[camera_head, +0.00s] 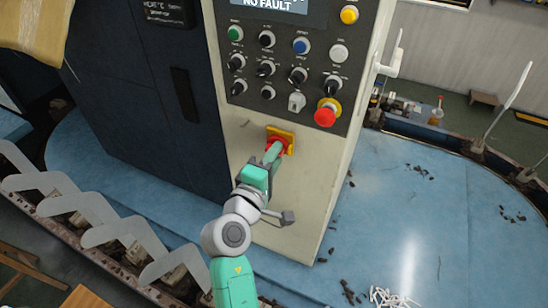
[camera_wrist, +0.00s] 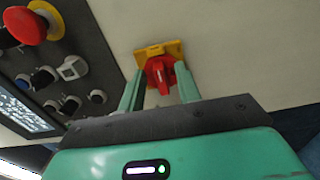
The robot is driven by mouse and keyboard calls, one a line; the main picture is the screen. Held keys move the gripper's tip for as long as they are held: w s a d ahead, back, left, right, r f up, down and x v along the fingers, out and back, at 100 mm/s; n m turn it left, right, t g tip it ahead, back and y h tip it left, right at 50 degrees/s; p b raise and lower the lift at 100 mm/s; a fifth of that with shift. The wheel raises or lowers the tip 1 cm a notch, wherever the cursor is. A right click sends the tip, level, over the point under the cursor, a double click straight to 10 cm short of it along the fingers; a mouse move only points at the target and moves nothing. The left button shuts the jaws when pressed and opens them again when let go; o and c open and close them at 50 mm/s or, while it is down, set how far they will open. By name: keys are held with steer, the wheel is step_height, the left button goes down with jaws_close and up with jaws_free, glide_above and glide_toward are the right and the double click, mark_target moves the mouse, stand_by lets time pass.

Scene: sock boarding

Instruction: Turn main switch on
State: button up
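The main switch (camera_head: 279,141) is a red rotary handle on a yellow plate, on the cream front of the machine cabinet below the button panel. In the wrist view the red handle (camera_wrist: 161,77) sits between my two green fingers, on its yellow plate (camera_wrist: 148,53). My gripper (camera_head: 270,155) is at the switch in the head view and hides part of it. In the wrist view my gripper (camera_wrist: 160,88) is open, with a finger on each side of the handle and gaps visible. I cannot tell whether the fingertips touch the plate.
Above the switch is a dark panel (camera_head: 290,85) with several knobs and buttons, including a red emergency stop (camera_head: 327,113). A display reads "NO FAULT". Several grey sock boards (camera_head: 65,205) stand at the left. A blue table surface (camera_head: 430,200) surrounds the cabinet.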

steer(key=v, duration=0.8)
stand_by(0.4)
steer(key=s+d+r+m+t+y, duration=0.15)
steer(key=r+m, duration=0.25)
steer(key=r, duration=0.6)
steer(key=s+d+r+m+t+y, duration=0.1)
steer(key=s+r+m+t, duration=0.2)
steer(key=r, duration=0.6)
steer(key=s+r+m+t+y+p, duration=0.1)
steer(key=s+r+m+t+y, duration=0.15)
steer(key=s+r, duration=0.55)
steer(key=s+r+m+t+y+p, duration=0.1)
steer(key=s+r+m+t+y, duration=0.3)
steer(key=r, duration=0.6)
step_height(320, 180, up, 16)
steer(key=g+p, duration=0.2)
steer(key=p, duration=1.4)
steer(key=shift+s+n+h, duration=0.25)
steer(key=shift+n+h, duration=0.15)
steer(key=shift+n, duration=0.05)
